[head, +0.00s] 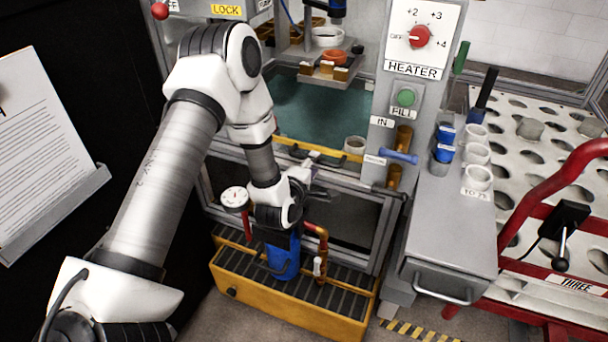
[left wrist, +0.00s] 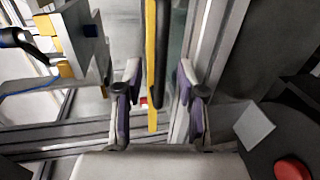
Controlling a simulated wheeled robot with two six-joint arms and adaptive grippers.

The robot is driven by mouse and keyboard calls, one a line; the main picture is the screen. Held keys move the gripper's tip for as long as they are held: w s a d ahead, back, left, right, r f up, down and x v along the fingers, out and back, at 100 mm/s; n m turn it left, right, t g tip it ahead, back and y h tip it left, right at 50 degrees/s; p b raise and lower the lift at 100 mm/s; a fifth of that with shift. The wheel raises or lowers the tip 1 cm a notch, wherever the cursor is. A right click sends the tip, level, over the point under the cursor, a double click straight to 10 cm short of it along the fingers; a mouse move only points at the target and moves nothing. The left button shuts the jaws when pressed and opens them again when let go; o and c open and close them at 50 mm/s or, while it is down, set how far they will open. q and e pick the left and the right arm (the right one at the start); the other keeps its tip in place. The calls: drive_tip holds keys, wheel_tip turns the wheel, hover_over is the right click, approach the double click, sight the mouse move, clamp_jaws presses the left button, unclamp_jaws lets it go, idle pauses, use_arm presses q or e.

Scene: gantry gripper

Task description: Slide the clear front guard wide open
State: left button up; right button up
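The clear front guard has a yellow edge bar (head: 338,158) across the front of the machine, with a black handle (head: 298,151) along it. Which part of the clear panel lies above or below the bar is hard to tell. My left gripper (head: 312,182) is just below and in front of the bar, partly hidden by my own wrist. In the left wrist view my left gripper (left wrist: 158,103) has its two fingers apart. The yellow bar (left wrist: 151,70) and black handle (left wrist: 161,45) run between the fingers, with gaps visible on both sides. My right gripper is not in view.
A heater panel with a red knob (head: 419,37) and green button (head: 405,97) stands right of the opening. A blue bar handle (head: 399,157) sticks out below it. A yellow grated tray (head: 232,270) lies under the machine. A red-framed perforated table (head: 547,180) is at right.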

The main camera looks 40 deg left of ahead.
use_arm(q)
drive_tip(key=v, duration=0.9)
